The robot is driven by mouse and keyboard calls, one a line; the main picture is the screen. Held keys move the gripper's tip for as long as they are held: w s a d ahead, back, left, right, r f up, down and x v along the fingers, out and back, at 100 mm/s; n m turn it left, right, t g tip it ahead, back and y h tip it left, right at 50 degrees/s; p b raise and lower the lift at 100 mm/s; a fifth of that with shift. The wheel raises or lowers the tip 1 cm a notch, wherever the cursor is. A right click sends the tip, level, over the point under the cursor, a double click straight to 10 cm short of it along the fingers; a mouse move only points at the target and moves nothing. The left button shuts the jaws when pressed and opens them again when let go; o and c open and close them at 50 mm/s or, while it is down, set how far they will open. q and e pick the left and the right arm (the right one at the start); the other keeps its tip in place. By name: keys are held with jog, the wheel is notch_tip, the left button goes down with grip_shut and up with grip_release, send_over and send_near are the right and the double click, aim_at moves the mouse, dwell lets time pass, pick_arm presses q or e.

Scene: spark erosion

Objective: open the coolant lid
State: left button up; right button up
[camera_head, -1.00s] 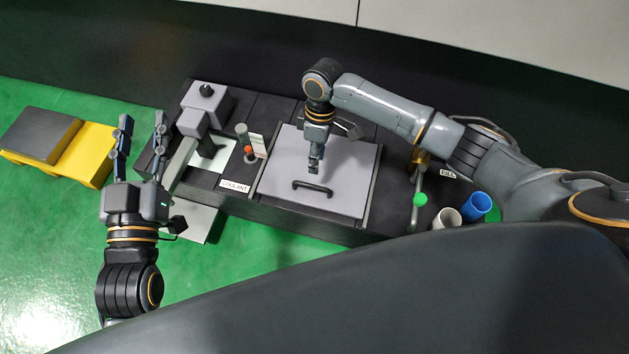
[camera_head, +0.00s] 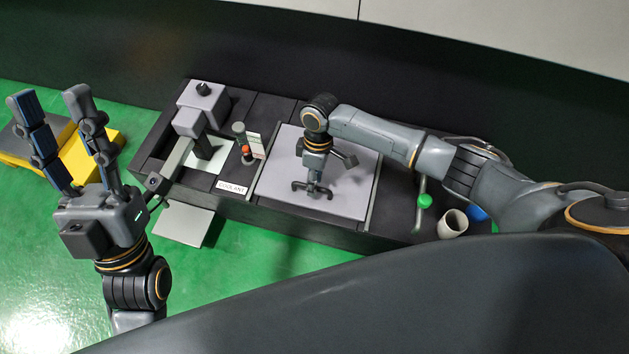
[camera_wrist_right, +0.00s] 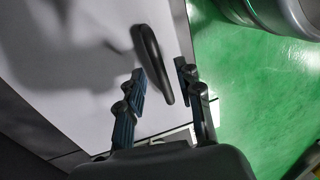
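The coolant lid (camera_head: 345,195) is a flat pale grey panel lying closed on the dark machine, beside a "COOLANT" label (camera_head: 231,188). Its black bar handle (camera_head: 329,194) is near the front edge and partly hidden by my right gripper (camera_head: 313,186). In the right wrist view the handle (camera_wrist_right: 148,55) runs in between the spread fingers of the right gripper (camera_wrist_right: 161,72). The fingers look apart from it; whether they reach down around it is unclear. My left gripper (camera_head: 48,95) is open and empty, away from the lid at the left.
A grey machine head (camera_head: 203,105) and a red-and-black lever (camera_head: 243,145) stand left of the lid. To the right are a green knob (camera_head: 425,201), a pale cup (camera_head: 452,224) and a blue cup (camera_head: 477,212). A yellow block (camera_head: 88,160) lies behind the left gripper.

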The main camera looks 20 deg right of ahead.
jog(key=shift+f, duration=0.15)
grip_shut()
dwell(0.4)
